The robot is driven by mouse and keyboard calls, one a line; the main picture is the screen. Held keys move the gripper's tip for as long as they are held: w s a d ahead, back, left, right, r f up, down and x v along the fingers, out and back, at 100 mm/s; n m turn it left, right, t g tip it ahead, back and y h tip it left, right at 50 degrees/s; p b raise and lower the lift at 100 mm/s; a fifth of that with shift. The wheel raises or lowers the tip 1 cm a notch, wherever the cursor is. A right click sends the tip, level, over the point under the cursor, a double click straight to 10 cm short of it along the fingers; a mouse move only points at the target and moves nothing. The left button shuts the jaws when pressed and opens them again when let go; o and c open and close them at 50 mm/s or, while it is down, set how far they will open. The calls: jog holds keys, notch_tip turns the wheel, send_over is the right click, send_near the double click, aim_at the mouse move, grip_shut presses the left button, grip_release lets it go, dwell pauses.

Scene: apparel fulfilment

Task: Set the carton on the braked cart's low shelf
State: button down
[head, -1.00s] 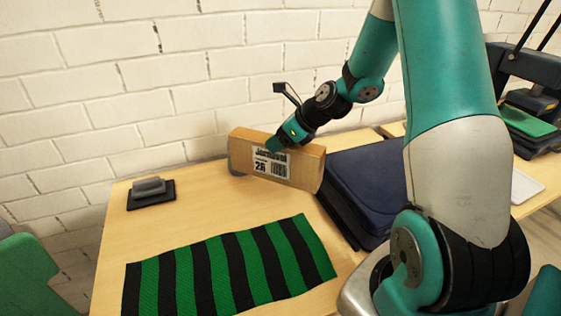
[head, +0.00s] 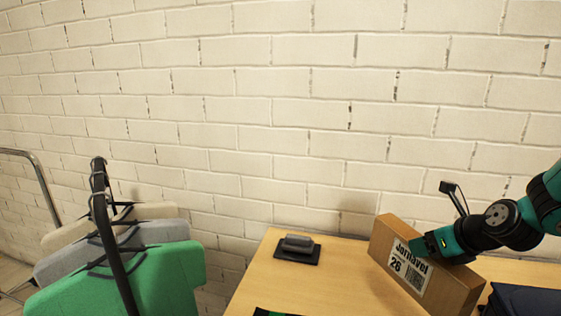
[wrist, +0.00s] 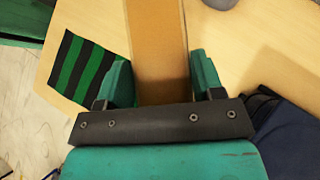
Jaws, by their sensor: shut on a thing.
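The carton (head: 440,287) is a brown box with a white printed label reading "Jernavel 26" and a barcode. My gripper (head: 436,246) is shut on its upper part and holds it tilted over the wooden table. In the wrist view the carton (wrist: 158,45) runs between the two green fingers of my gripper (wrist: 160,85). I cannot tell whether the carton's underside touches the table. No cart with a low shelf can be made out in these views.
A small dark stand (head: 297,249) sits on the table (head: 300,290). A rail (head: 118,240) with green and grey garments (head: 150,275) stands left. Dark folded cloth (head: 525,300) lies right of the carton. A green-black striped cloth (wrist: 85,68) lies on the table. A brick wall is behind.

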aim_at(414, 271)
jog(key=shift+m+h, duration=0.3)
jog(key=shift+h, duration=0.1)
jog(key=a+f, duration=0.1)
jog(key=s+a+f, duration=0.1)
jog(key=f, duration=0.1)
jog(key=s+a+f, duration=0.1)
jog(key=shift+s+a+f, duration=0.2)
jog(key=shift+a+f, duration=0.1)
jog(key=shift+a, duration=0.1)
jog(key=shift+s+a+f, duration=0.1)
jog(key=shift+s+f, duration=0.05)
jog(key=shift+f, duration=0.05)
